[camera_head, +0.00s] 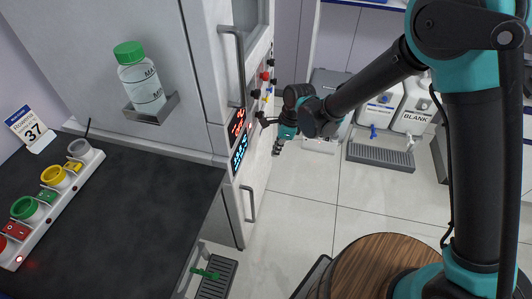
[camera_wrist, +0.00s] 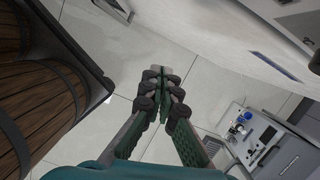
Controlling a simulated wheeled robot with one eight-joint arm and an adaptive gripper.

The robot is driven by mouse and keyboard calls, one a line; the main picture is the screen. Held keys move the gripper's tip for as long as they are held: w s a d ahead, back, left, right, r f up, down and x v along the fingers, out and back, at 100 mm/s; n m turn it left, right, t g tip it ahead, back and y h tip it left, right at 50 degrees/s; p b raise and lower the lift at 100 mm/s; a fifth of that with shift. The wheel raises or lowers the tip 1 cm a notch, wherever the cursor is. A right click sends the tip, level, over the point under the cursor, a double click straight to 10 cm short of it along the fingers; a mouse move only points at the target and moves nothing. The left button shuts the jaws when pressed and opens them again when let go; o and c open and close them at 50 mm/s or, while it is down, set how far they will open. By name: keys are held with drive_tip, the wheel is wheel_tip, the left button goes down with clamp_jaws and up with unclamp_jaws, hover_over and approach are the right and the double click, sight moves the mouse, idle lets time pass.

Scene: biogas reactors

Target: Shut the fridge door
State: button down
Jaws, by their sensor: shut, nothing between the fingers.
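The tall grey fridge-like cabinet (camera_head: 204,70) stands left of centre in the head view. Its narrow front has a long upper handle (camera_head: 234,66) and a shorter lower handle (camera_head: 250,203). Red and blue digit displays (camera_head: 240,143) sit between them. I cannot tell whether a door stands ajar. My gripper (camera_head: 277,150) is just right of the cabinet front, near the displays, and appears apart from both handles. In the wrist view my gripper (camera_wrist: 165,73) has its dark green fingers together, with nothing between them, above the pale tiled floor.
A black-topped bench (camera_head: 130,205) with coloured buttons is at left. A green-capped bottle (camera_head: 141,80) sits on a bracket on the cabinet's side. White dispensers (camera_head: 410,112) and a drip tray (camera_head: 381,156) are behind.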

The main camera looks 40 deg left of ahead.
drive_tip(key=v, duration=1)
drive_tip(key=shift+s+d, duration=0.2)
drive_tip(key=shift+s, duration=0.05)
drive_tip(key=w+d+r+n+t, duration=0.2)
drive_tip(key=w+d, duration=0.6)
drive_tip(key=d, duration=0.5)
drive_tip(key=w+d+r+n+t, duration=0.1)
drive_tip(key=w+d+r+n, duration=0.1)
drive_tip(key=w+d, duration=0.8)
drive_tip(key=s+d+f+n+t+h, duration=0.1)
drive_tip(key=s+d+n, duration=0.2)
drive_tip(key=d, duration=1.3)
drive_tip(key=s+d+f+n+t+h, duration=0.1)
drive_tip(key=s+d, duration=0.5)
drive_tip(key=d, duration=1.1)
drive_tip(key=shift+s+f+n+t, duration=0.25)
drive_tip(key=shift+f+n+t, duration=0.25)
drive_tip(key=shift+n, duration=0.5)
drive_tip(key=shift+d, duration=0.1)
